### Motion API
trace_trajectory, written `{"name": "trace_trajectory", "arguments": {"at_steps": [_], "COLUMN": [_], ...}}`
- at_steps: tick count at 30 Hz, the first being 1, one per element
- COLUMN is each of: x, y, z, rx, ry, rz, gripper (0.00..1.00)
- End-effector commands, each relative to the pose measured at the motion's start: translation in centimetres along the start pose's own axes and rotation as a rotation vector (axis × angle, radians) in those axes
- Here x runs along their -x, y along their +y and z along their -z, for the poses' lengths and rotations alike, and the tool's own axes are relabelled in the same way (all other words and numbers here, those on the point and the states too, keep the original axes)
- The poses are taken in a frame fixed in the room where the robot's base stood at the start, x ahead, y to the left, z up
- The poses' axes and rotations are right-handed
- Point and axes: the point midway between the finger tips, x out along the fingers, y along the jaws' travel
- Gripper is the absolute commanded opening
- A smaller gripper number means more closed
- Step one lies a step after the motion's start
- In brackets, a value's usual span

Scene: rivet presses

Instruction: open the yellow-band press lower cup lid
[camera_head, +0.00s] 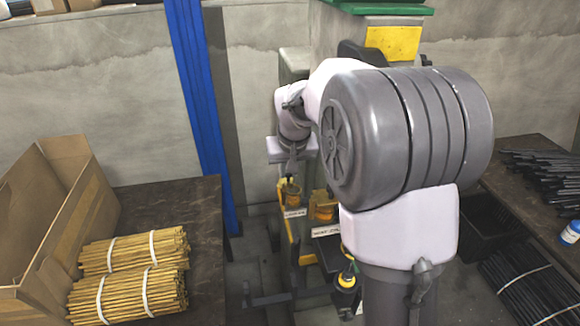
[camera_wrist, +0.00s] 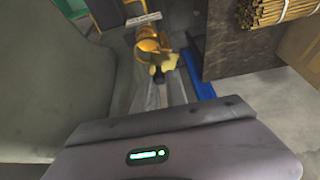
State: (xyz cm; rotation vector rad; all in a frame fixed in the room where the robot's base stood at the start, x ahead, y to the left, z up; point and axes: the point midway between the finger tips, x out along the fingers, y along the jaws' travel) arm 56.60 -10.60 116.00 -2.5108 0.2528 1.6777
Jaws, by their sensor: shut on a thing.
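The press with the yellow band (camera_head: 393,42) stands against the back wall, largely hidden by my arm. Two amber cups sit low on it with white label plates: a left cup (camera_head: 292,191) and a right cup (camera_head: 322,208). My gripper (camera_head: 291,168) is just above the left cup. In the wrist view, an amber cup (camera_wrist: 149,45) lies just beyond my gripper (camera_wrist: 159,76). My gripper is shut on a pale yellow piece (camera_wrist: 164,61) at this cup, apparently its lid. How far the lid is raised cannot be told.
A dark table (camera_head: 165,210) at left holds bundled tan rods (camera_head: 130,275) and an open cardboard box (camera_head: 60,215). A blue post (camera_head: 203,110) stands beside the press. Dark rods (camera_head: 545,175) and a blue bottle (camera_head: 570,233) lie at right.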

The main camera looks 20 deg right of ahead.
Motion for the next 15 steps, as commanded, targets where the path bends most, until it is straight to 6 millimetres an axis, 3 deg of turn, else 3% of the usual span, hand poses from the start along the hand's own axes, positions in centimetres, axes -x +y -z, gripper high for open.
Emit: {"name": "trace_trajectory", "arguments": {"at_steps": [15], "x": [-0.05], "y": [-0.17], "z": [0.13], "rx": [0.063], "ry": [0.001], "rz": [0.025], "gripper": [0.00]}}
